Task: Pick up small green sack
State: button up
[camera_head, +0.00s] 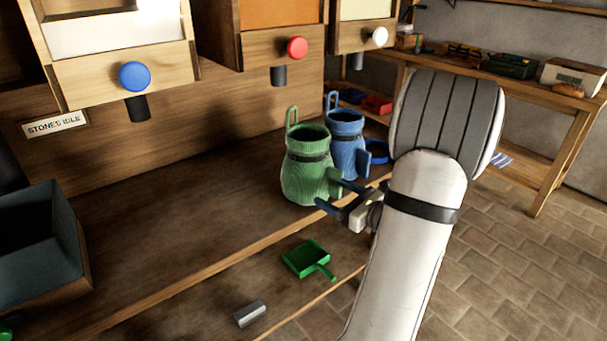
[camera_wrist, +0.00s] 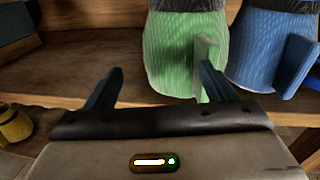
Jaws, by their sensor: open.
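The small green sack (camera_head: 306,170) stands upright on the wooden shelf, with a loop on top, a dark band round its neck and a flat tab on its side. My gripper (camera_head: 332,196) is open and empty, close in front of the green sack's lower right side, near the tab. In the wrist view the green sack (camera_wrist: 175,55) is ahead and right of centre. The gripper (camera_wrist: 160,88) has its fingers apart there, the right fingertip by the tab. The top of the sack is cut off in that view.
A blue sack (camera_head: 347,137) stands right behind the green one. Below lie a green dustpan-like scoop (camera_head: 306,258) and a grey block (camera_head: 250,313). A dark bin (camera_head: 35,245) is at left. Hoppers with a blue knob (camera_head: 134,76) and a red knob (camera_head: 297,47) hang above.

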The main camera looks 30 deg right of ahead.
aim_at(325, 177)
jog(key=shift+m+t+h, duration=0.3)
jog(key=shift+m+h, duration=0.5)
jog(key=shift+h, duration=0.1)
jog(key=shift+w+d, duration=0.3)
jog(key=shift+w, duration=0.85)
jog(key=shift+w+d, duration=0.35)
jog(key=shift+w, duration=0.8)
jog(key=shift+w+d, duration=0.3)
jog(key=shift+w, duration=0.85)
jog(key=shift+c, duration=0.4)
grip_shut()
